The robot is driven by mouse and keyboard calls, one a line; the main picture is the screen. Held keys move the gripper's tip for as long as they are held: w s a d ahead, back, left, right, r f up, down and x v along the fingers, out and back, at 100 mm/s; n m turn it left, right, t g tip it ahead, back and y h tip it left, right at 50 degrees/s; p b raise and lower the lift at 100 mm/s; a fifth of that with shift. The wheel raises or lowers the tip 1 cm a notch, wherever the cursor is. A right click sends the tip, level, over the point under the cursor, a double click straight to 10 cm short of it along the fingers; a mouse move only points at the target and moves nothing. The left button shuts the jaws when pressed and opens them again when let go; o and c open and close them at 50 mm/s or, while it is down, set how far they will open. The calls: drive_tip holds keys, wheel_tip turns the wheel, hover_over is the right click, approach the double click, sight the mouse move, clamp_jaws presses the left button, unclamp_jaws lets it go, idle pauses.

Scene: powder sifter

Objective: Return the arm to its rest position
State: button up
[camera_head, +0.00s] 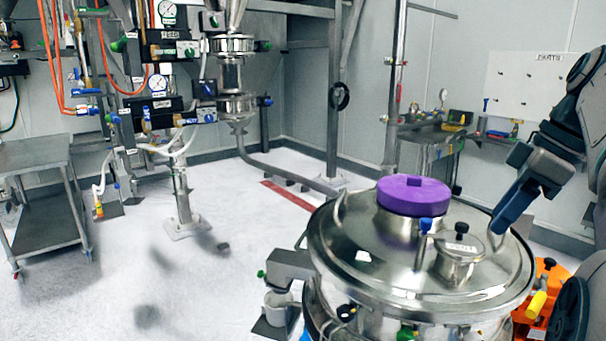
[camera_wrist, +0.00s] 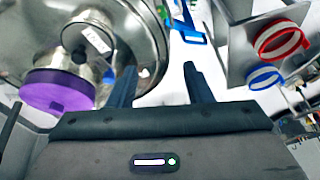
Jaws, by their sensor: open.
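My arm comes in from the right in the head view. My gripper (camera_head: 503,224) points down and left at the right side of the steel vessel lid (camera_head: 350,265), close to a lid handle. In the wrist view my gripper (camera_wrist: 160,82) has its two dark fingers apart with nothing held between them. The lid edge (camera_wrist: 155,50) shows beside the left finger. Whether a finger touches the lid or handle cannot be told.
A purple cap (camera_head: 413,195) and a small labelled port (camera_head: 460,252) stand on the lid. An orange item (camera_head: 552,275) is right of the vessel. A steel table (camera_head: 35,153) stands left, with pipework behind. Open floor (camera_head: 150,270) lies left of the vessel.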

drive_tip(key=s+a+f+m+h, duration=0.1)
drive_tip(key=s+a+f+m, duration=0.2)
drive_tip(key=a+f, duration=0.2)
drive_tip(key=s+a+f+m+h, duration=0.1)
drive_tip(key=s+a+f+m, duration=0.2)
drive_tip(key=f, duration=0.9)
drive_tip(key=s+a+f+m+t+h, duration=0.1)
drive_tip(key=s+a+f+m, duration=0.3)
drive_tip(key=a+f, duration=0.3)
wheel_tip(320, 180, down, 2)
drive_tip(key=shift+a+f+m+h, duration=0.15)
drive_tip(key=shift+a+m+h, duration=0.2)
drive_tip(key=shift+m+h, duration=0.05)
